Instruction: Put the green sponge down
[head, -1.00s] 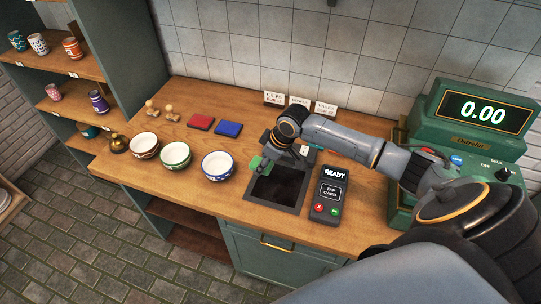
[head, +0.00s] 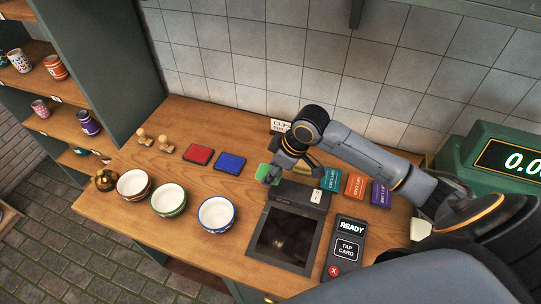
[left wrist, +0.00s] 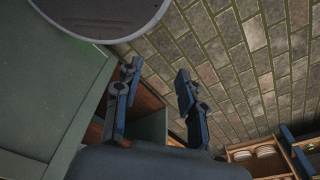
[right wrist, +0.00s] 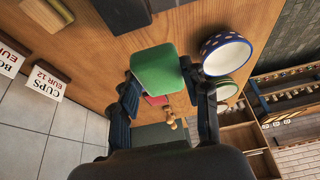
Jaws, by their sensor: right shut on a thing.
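The green sponge (head: 265,172) is in my right gripper (head: 273,175), behind the dark recessed tray and right of the blue pad. In the right wrist view the sponge (right wrist: 158,70) sits between the two fingers of my right gripper (right wrist: 164,86), which are shut on it. The wooden counter (right wrist: 110,40) is below it; I cannot tell if the sponge touches the wood. My left gripper (left wrist: 155,78) shows only in the left wrist view. Its fingers are apart with nothing between them, over the brick floor beside the green cabinet.
A red pad (head: 199,154) and blue pad (head: 230,163) lie left of the sponge. Bowls (head: 217,213) line the front. The dark tray (head: 285,240), card reader (head: 346,245) and gift cards (head: 355,184) are to the right. Bare wood lies behind the pads.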

